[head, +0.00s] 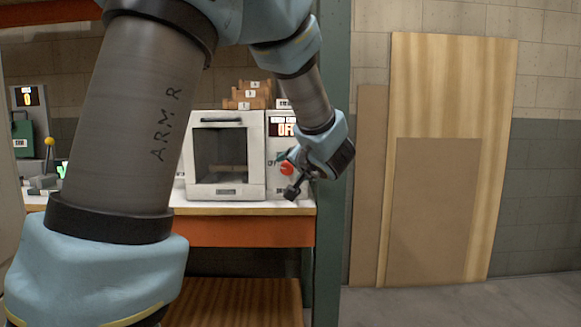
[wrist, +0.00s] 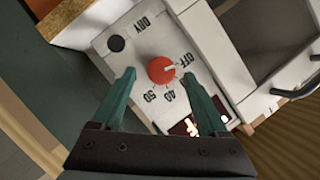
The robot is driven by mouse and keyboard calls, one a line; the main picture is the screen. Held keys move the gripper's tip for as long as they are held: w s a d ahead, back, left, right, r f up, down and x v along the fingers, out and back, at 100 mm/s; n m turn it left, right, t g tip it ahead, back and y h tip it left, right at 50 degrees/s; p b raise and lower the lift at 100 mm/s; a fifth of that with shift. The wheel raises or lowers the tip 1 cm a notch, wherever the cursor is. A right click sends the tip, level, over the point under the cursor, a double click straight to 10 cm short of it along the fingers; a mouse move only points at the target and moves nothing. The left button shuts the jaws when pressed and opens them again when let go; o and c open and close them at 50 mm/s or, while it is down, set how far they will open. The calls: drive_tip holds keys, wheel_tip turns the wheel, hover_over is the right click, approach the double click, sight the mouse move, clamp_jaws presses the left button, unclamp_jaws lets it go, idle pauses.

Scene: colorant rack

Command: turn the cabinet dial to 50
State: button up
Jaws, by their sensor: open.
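The red cabinet dial (wrist: 161,70) is on the white front panel of the cabinet (head: 226,190), right of its window in the head view. Its white pointer mark faces the OFF label; 40 and 50 are printed around it. The dial also shows in the head view (head: 287,169), partly behind my gripper. My gripper (wrist: 159,76) is open and empty, its two green fingers pointing at the panel. In the wrist view the fingertips appear on either side of the dial, with gaps; I cannot tell how far in front of it they are.
A display (head: 286,130) above the dial reads OFF, partly hidden by my arm. A green post (head: 333,70) stands close to the right of the cabinet. Small wooden trays (head: 247,95) sit on top.

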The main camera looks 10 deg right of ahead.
drive_tip(key=shift+x, duration=0.8)
drive_tip(key=shift+a, duration=0.1)
drive_tip(key=shift+c, duration=0.4)
clamp_jaws()
